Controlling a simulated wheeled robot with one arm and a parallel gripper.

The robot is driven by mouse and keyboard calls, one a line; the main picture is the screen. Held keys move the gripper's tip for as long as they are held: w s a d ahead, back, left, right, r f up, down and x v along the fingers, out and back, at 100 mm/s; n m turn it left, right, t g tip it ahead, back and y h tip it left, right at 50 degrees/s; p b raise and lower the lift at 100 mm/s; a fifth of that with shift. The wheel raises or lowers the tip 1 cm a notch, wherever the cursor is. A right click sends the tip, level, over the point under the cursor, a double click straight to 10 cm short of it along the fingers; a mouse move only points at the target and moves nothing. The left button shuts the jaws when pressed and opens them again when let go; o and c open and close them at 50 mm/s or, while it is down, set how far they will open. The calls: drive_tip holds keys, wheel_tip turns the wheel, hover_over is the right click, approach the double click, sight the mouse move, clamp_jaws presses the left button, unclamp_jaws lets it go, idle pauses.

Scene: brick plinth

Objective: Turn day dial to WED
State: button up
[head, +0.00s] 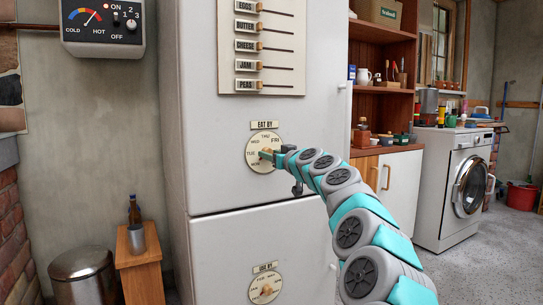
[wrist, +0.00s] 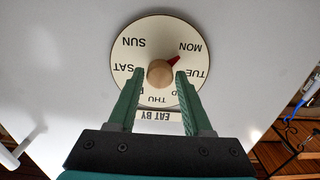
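The day dial (head: 262,139) is a cream disc under an "EAT BY" label on the white fridge-like cabinet. In the wrist view the dial (wrist: 160,28) appears upside down, with SUN, MON, TUE, THU and SAT readable. WED is mostly hidden behind a finger. My gripper (wrist: 161,72) is open, with one green finger on each side of the knob and narrow gaps visible. In the head view my gripper (head: 268,154) is at the dial and covers the knob.
A second dial (head: 266,287) sits lower on the cabinet, its lettering too small to read surely. A slider panel (head: 262,45) is above. A wooden stand (head: 142,275) with a bottle and cup, and a bin (head: 82,275), are at left.

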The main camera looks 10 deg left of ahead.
clamp_jaws()
drive_tip(key=shift+f+m, duration=0.1)
drive_tip(key=shift+m, duration=0.3)
drive_tip(key=m+p, duration=0.4)
drive_tip(key=m, duration=1.2)
drive_tip(key=shift+m, duration=0.4)
idle(0.4)
